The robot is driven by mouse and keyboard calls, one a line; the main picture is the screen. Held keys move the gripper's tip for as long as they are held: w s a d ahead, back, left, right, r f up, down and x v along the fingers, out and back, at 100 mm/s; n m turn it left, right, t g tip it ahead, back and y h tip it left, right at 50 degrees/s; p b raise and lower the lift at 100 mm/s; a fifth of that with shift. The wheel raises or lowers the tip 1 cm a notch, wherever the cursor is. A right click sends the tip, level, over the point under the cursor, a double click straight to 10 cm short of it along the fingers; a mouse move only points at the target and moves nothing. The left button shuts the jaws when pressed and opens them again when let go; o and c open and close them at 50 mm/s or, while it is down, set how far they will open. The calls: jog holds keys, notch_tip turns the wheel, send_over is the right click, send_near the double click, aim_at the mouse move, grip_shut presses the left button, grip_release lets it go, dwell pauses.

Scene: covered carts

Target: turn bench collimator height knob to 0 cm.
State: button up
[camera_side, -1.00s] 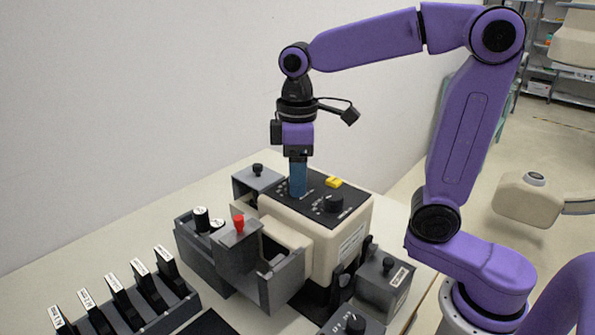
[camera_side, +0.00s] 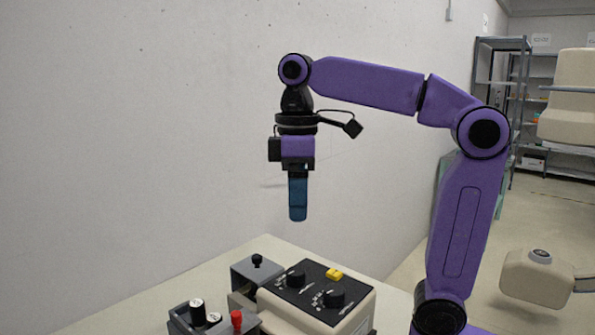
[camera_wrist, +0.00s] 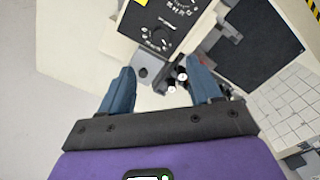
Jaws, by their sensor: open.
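The bench collimator is a cream box (camera_side: 352,324) with a black top panel (camera_side: 318,279). The panel carries two black knobs with white scale marks: a rear-left knob (camera_side: 296,279) and a front-right knob (camera_side: 333,298). The labels and settings are too small to read, so I cannot tell which knob is for height. My gripper (camera_side: 298,218) points straight down, empty, and hangs in the air well above the rear-left part of the panel. In the wrist view its two blue fingers stand apart (camera_wrist: 160,80), with the black panel (camera_wrist: 150,20) beyond them.
A yellow piece (camera_side: 335,273) sits at the panel's back edge. A grey box with a black knob (camera_side: 257,260) stands left of the collimator. A red-topped knob (camera_side: 237,319) and a black-and-white knob (camera_side: 197,311) are at front left. The air around my gripper is clear.

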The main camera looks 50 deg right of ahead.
jog(key=shift+r, duration=2.1)
jog(key=s+a+f+n+t+y, duration=0.25)
jog(key=s+f+n, duration=0.35)
jog(key=s+f, duration=1.1)
jog(key=s+d+f, duration=0.1)
jog(key=d+f, duration=0.1)
jog(key=f, duration=0.1)
jog(key=d+f+m+g+h, duration=0.1)
jog(key=d+f, duration=0.1)
jog(key=f, duration=0.1)
jog(key=s+d+f+g+h, duration=0.1)
jog(key=d+f, duration=0.2)
jog(key=shift+s+m, duration=0.35)
jog(key=shift+m, duration=0.05)
